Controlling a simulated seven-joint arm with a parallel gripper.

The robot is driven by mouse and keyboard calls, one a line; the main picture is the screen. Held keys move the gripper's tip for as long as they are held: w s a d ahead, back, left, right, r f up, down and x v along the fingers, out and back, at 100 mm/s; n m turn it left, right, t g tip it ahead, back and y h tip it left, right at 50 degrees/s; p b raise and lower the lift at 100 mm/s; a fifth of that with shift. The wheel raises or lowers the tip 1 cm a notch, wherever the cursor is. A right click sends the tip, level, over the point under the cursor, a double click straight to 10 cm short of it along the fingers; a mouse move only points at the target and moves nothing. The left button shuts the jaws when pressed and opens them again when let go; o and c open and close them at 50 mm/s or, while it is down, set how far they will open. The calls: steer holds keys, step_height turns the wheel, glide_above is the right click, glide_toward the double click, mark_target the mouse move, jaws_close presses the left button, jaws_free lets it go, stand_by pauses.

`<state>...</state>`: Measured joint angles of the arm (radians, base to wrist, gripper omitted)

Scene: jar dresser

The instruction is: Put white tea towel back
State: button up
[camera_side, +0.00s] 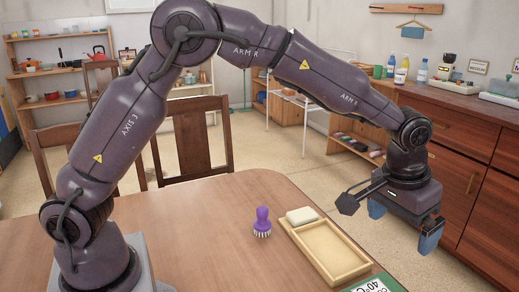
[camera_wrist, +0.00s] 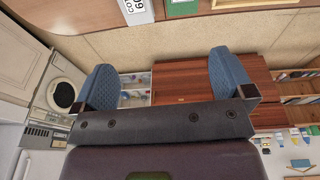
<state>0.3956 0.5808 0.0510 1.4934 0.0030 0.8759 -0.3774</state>
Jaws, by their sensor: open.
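My gripper (camera_side: 403,225) is open and empty, past the table's right edge and in front of the wooden dresser (camera_side: 468,188). In the wrist view its two blue fingers (camera_wrist: 162,72) are wide apart, with dresser fronts (camera_wrist: 190,82) beyond them. An open drawer (camera_wrist: 137,80) with pale and bluish contents shows beside the left finger; I cannot tell what they are. I cannot make out a white tea towel for certain.
A shallow wooden tray (camera_side: 352,271) and a purple brush (camera_side: 262,222) are on the table (camera_side: 200,235). Bottles (camera_side: 402,71) stand on the dresser top. A blue item (camera_side: 412,32) hangs from a wall rack. A white washing machine (camera_wrist: 62,90) shows in the wrist view.

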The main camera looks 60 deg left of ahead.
steer(key=s+a+r+t, duration=0.1)
steer(key=s+a+r, duration=0.45)
steer(key=r, duration=0.25)
steer(key=s+a+r+t, duration=0.1)
steer(key=s+a, duration=0.4)
steer(key=s, duration=0.5)
steer(key=s+a+r+t, duration=0.1)
steer(key=s+a+r, duration=0.1)
steer(key=s+a, duration=0.4)
steer(key=s, duration=0.5)
steer(key=shift+s+a+r, duration=0.15)
steer(key=shift+s+a, duration=0.1)
